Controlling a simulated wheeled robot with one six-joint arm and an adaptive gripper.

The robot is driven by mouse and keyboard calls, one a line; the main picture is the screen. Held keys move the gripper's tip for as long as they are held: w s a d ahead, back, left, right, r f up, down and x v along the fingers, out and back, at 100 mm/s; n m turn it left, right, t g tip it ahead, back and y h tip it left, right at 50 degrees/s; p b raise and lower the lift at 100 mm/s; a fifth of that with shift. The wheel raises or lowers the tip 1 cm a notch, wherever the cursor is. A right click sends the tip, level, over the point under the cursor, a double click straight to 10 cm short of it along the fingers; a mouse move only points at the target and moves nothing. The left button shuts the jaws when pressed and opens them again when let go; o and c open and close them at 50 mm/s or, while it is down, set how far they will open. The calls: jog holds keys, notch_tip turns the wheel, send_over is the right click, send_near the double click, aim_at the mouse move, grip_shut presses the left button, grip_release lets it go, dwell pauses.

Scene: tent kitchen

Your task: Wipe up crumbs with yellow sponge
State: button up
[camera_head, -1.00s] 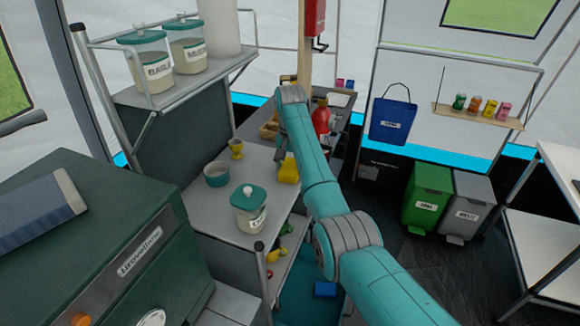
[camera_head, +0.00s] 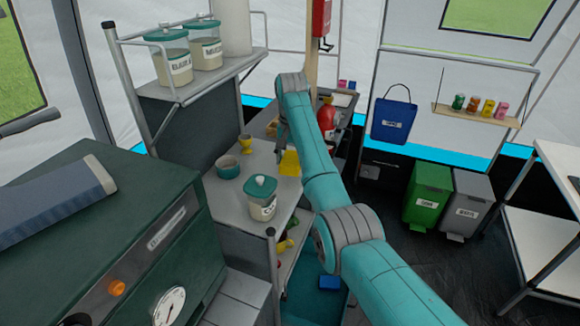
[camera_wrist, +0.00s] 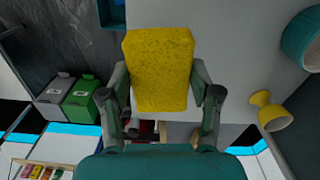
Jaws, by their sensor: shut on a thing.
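A yellow sponge (camera_wrist: 160,68) is between my gripper's two fingers (camera_wrist: 159,88) in the wrist view; the fingers are shut on its sides. In the head view the sponge (camera_head: 290,163) is at or just above the grey counter (camera_head: 233,191), right of the teal bowl and behind the lidded jar. Whether it touches the counter is unclear. My arm partly hides the gripper there. I cannot make out any crumbs in either view.
On the counter, a teal bowl (camera_head: 228,165), a yellow egg cup (camera_head: 246,145) and a teal-lidded jar (camera_head: 262,199) stand close to the sponge. A red bottle (camera_head: 326,117) stands behind my arm. A green oven (camera_head: 95,225) is at the left.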

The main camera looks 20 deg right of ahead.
jog(key=shift+r, duration=1.85)
